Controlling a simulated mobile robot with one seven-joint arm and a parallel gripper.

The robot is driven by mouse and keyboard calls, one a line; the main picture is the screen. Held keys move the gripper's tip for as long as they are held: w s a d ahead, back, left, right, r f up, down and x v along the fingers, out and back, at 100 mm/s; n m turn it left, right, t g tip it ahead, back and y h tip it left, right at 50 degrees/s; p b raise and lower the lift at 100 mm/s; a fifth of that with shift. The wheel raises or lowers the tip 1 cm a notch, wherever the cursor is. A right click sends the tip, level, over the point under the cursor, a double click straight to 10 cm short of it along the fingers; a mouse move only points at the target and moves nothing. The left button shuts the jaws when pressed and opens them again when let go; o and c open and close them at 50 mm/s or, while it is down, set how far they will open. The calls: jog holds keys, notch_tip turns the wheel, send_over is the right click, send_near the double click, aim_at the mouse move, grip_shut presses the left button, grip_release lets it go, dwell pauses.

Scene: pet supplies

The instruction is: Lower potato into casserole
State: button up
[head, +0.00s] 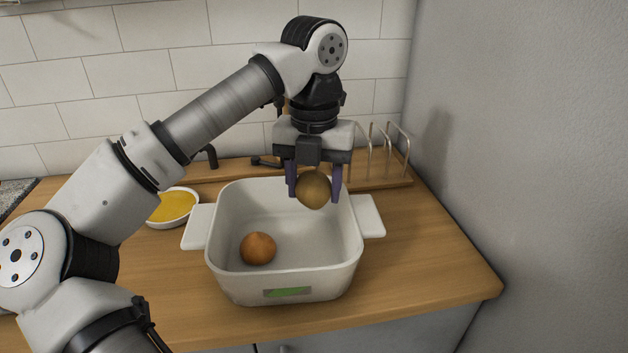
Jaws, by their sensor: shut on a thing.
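The potato (314,190) is brownish and round. My gripper (314,189) is shut on it, with one dark finger on each side, and points down. The potato hangs over the back right part of the casserole, and its exact height above the casserole floor is hard to tell. The casserole (290,283) is a white, square dish with two side handles and a small green label on its front. An orange-brown round item (258,248) lies inside it at the front left.
A white bowl with yellow contents (172,207) stands left of the casserole, close to its left handle. A rack with metal bars (385,160) stands behind at the right. A grey wall (530,150) bounds the right side. The wooden counter (430,265) is bare at right.

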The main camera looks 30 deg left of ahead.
jog(key=b, duration=0.4)
send_over(314, 248)
jog(key=shift+f, duration=3.05)
jog(key=shift+f+b, duration=2.1)
jog(key=shift+f, duration=0.4)
jog(key=o, duration=1.1)
jog(key=shift+o, duration=0.2)
notch_tip(314, 248, up, 14)
jog(key=p, duration=1)
jog(key=shift+s+f, duration=0.1)
